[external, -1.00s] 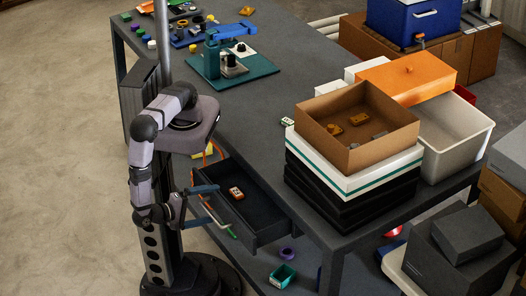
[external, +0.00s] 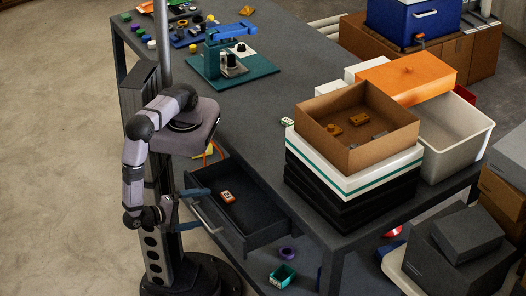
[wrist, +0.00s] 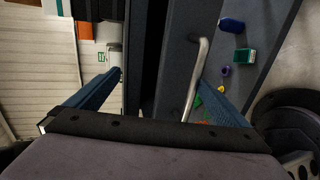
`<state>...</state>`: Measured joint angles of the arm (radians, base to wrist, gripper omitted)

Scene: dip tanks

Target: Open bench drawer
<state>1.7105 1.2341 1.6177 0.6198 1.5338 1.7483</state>
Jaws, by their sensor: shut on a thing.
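The bench drawer (external: 262,236) is dark grey and stands pulled out from under the bench top. A small orange-and-white item (external: 227,197) lies inside it. Its metal bar handle (external: 208,217) is on the drawer front and shows as a pale bar in the wrist view (wrist: 196,75). In the wrist view (wrist: 160,76) the handle lies close beside the right finger; the exact contact is hard to see.
The dark bench top (external: 262,110) carries a cardboard box (external: 345,148) on stacked boxes near the drawer. A green bin (external: 283,276) and a purple ring (external: 287,254) lie below the bench. Open floor (external: 60,180) lies to the left.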

